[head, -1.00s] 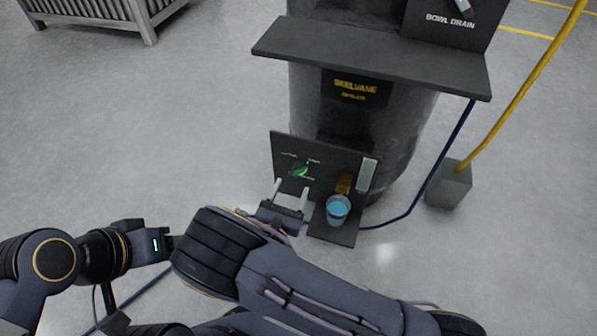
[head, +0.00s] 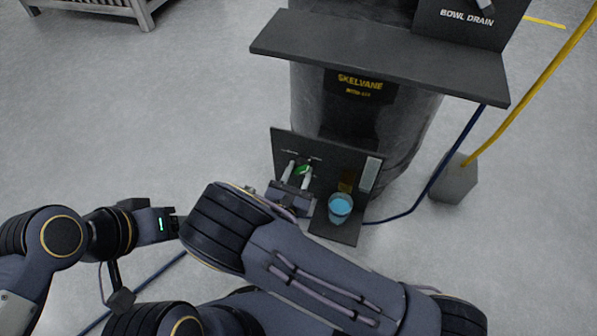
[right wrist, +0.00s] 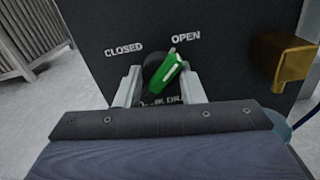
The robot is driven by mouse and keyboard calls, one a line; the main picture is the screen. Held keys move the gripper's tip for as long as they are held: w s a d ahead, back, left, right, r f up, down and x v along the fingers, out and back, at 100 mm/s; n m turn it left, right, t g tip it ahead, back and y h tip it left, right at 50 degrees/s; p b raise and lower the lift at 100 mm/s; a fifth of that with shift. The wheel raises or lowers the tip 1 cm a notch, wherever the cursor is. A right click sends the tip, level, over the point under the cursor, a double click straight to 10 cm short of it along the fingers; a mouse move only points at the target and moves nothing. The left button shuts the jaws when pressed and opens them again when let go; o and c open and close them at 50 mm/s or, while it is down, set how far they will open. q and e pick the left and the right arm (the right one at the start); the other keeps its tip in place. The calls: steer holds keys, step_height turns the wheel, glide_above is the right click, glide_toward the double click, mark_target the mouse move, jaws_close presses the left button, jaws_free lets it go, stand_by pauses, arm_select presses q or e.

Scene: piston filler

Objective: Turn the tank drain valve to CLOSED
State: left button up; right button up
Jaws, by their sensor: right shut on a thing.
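The tank drain valve has a green handle (right wrist: 165,79) on a dark panel (right wrist: 225,75), seen in the right wrist view with the words CLOSED at left and OPEN at right. The handle leans up and right, its tip just below OPEN. It also shows small in the head view as a green handle (head: 302,170). My right gripper (head: 296,174) is at the panel, its two pale fingers on either side of the handle; it is shut on the handle. The right wrist view shows these fingers (right wrist: 160,90) too. My left wrist shows at the left, but its fingers are hidden behind my right arm.
A cup of blue liquid (head: 340,208) stands on the small shelf right of the valve, below a brass spout (right wrist: 296,62). A wide dark ledge (head: 375,62) juts out above. A blue hose (head: 440,170) and a grey block (head: 455,180) are at the right.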

steer(key=n+p, duration=0.2)
steer(key=n, duration=0.1)
steer(key=shift+r+p, duration=0.2)
steer(key=shift+p, duration=0.1)
steer(key=n+p, duration=0.2)
steer(key=n, duration=0.3)
steer(key=shift+a+n+p, duration=0.1)
steer(key=shift+n+p, duration=0.25)
steer(key=shift+n, duration=0.05)
steer(key=n+p, duration=0.1)
steer(key=n, duration=0.3)
steer(key=shift+f+n+p, duration=0.15)
steer(key=shift+n+p, duration=0.15)
steer(key=shift+f+n+p, duration=0.1)
steer(key=shift+n+p, duration=0.35)
steer(key=shift+n, duration=1.75)
steer(key=shift+a, duration=0.1)
steer(key=o, duration=1)
